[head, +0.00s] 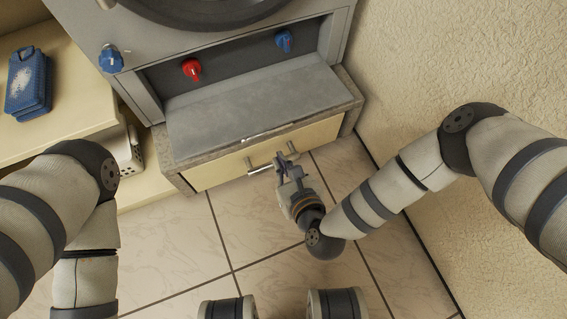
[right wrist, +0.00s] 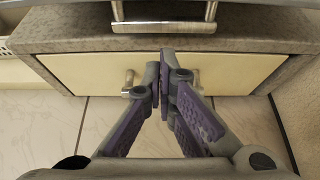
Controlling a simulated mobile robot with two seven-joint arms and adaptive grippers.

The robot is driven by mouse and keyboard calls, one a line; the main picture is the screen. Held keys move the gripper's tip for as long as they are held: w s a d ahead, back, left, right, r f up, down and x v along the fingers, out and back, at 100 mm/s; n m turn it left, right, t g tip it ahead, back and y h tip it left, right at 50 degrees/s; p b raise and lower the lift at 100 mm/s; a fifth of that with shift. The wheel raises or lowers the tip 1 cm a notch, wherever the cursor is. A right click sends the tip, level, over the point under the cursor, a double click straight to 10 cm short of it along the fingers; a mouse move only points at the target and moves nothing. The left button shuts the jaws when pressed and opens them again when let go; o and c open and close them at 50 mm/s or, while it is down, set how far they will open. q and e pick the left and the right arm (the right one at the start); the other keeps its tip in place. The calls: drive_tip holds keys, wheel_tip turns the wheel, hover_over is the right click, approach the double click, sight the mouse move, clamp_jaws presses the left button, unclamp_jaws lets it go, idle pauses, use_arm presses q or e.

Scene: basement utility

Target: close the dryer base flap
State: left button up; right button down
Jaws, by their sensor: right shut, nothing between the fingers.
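The dryer base flap (head: 255,108) is a grey panel folded down and out below the recess of the grey dryer (head: 200,50). A metal bar handle (head: 268,132) runs along its front edge. In the right wrist view the flap's handle (right wrist: 163,27) spans the top of the picture. My right gripper (head: 284,158) is shut and empty, just in front of and below the flap edge, apart from the handle in the wrist view (right wrist: 165,72). My left arm shows at the left, but its gripper is out of view.
A cream drawer front (head: 225,168) with a metal handle sits in the stone-look plinth under the flap. A red valve (head: 191,69) and a blue valve (head: 284,41) stand in the recess. A textured wall (head: 420,60) closes the right side. Tiled floor (head: 180,240) lies in front.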

sight(265, 133)
drive_tip(key=w, duration=0.2)
drive_tip(key=w+a+b, duration=0.1)
drive_tip(key=w, duration=0.1)
drive_tip(key=w+a, duration=0.1)
drive_tip(key=w, duration=0.1)
drive_tip(key=shift+w, duration=0.2)
use_arm(q)
drive_tip(key=shift+s+f, duration=0.4)
drive_tip(key=shift+f, duration=0.2)
use_arm(e)
drive_tip(key=shift+r, duration=0.35)
use_arm(q)
drive_tip(key=shift+r, duration=0.1)
use_arm(e)
drive_tip(key=shift+r, duration=0.1)
